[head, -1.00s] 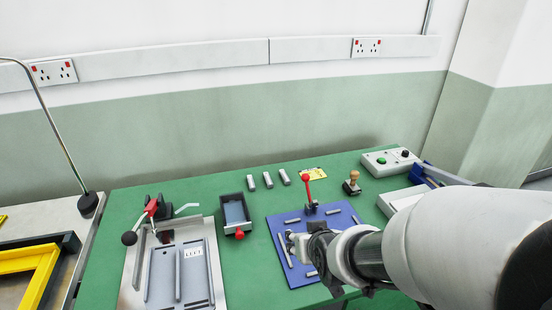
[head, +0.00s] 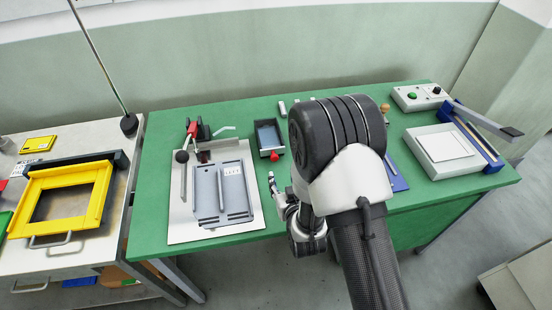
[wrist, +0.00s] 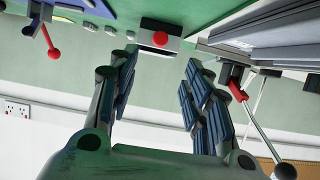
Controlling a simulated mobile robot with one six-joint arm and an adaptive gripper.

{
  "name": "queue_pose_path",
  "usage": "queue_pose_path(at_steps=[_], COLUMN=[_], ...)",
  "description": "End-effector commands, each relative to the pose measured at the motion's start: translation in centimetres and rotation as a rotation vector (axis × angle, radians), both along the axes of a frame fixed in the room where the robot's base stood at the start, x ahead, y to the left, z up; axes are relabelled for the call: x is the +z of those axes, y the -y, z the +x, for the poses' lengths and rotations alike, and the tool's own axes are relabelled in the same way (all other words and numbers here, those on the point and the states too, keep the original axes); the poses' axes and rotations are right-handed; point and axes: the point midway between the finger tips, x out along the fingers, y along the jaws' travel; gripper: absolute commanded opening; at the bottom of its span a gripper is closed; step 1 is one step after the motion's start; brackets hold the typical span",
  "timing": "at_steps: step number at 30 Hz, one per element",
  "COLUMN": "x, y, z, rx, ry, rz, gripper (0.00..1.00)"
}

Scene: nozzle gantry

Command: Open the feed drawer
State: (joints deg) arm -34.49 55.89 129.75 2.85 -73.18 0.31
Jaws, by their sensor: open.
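A small dark open-topped box with a blue-grey inside (head: 268,135) stands on the green table; I take it for the feed drawer. Its red knob (head: 276,154) points toward the table's front. In the wrist view the knob (wrist: 160,39) shows on the box's pale front, beyond my fingers and roughly centred between them. My gripper (head: 278,186) is in front of the box, near the table's front edge. In the wrist view my gripper (wrist: 160,72) is open, empty and apart from the knob.
Left of the box is a metal plate with a grey fixture (head: 222,192) and a red-handled clamp (head: 192,130). Right, a blue mat (head: 396,178) is mostly hidden by my arm. A white device (head: 442,150) stands farther right. A yellow frame (head: 95,205) lies on the left bench.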

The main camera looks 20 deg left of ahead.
Motion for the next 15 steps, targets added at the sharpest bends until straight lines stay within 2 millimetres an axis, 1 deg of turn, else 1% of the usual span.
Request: queue_pose_path(at_steps=[1, 3, 15], x=[-0.5, -1.1, -4.4], y=[-0.5, -1.3, -5.4], z=[0.9, 2.2, 8.8], rx=[0.000, -0.001, 0.000], ry=[0.003, 0.003, 0.001], rz=[0.002, 0.001, 0.001], gripper=[0.45, 0.45, 0.45])
